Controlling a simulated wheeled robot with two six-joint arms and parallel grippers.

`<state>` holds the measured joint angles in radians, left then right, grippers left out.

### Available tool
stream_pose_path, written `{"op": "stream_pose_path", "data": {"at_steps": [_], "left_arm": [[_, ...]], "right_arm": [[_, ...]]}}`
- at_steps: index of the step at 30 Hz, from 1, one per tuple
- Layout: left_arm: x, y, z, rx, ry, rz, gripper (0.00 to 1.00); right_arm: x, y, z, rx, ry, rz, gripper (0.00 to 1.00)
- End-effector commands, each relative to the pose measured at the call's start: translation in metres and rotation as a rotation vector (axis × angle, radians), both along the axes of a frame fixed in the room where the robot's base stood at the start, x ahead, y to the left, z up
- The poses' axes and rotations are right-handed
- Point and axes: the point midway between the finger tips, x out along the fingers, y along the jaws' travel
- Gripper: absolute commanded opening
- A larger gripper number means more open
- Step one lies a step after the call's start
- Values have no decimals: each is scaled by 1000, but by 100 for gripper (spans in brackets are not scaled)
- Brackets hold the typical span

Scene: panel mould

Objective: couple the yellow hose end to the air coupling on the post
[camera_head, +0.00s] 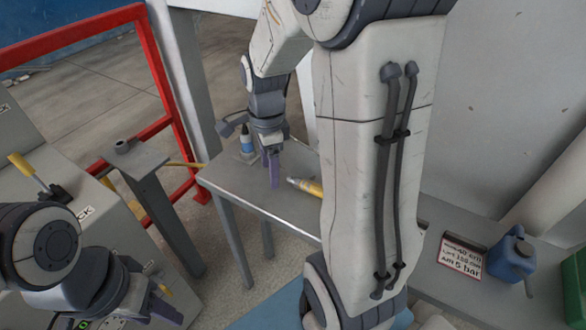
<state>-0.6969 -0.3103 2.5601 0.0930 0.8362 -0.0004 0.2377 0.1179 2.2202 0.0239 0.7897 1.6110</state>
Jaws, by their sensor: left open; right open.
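The yellow hose end (306,187), with a pale metal tip pointing left, lies on the small metal table (232,176). Its right part is hidden behind my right arm.
A blue and white bottle (247,144) stands behind my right gripper. A grey panel with a yellow-handled lever (32,174) is at the left. A red rail (160,62) stands behind the post. A sign (462,256) and a blue jug (510,258) are at the right.

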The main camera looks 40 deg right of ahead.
Motion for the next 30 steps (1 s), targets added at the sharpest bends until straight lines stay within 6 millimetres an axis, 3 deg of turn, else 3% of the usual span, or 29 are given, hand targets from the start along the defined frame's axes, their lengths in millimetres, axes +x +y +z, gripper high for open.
{"op": "stream_pose_path", "data": {"at_steps": [1,3,6,9,14,30], "left_arm": [[0,0,5,0,0,0,50],[0,0,7,0,0,0,50],[0,0,9,0,0,0,50],[0,0,10,0,0,0,50],[0,0,11,0,0,0,50],[0,0,21,0,0,0,50]], "right_arm": [[2,-29,-1,0,8,-196,72],[2,-59,-4,-2,14,-433,72],[-2,-91,-8,-4,20,-681,72],[-5,-109,-11,-5,23,-825,72],[-7,-115,-30,-5,28,-891,72],[-8,-105,-93,-4,30,-883,72]]}}
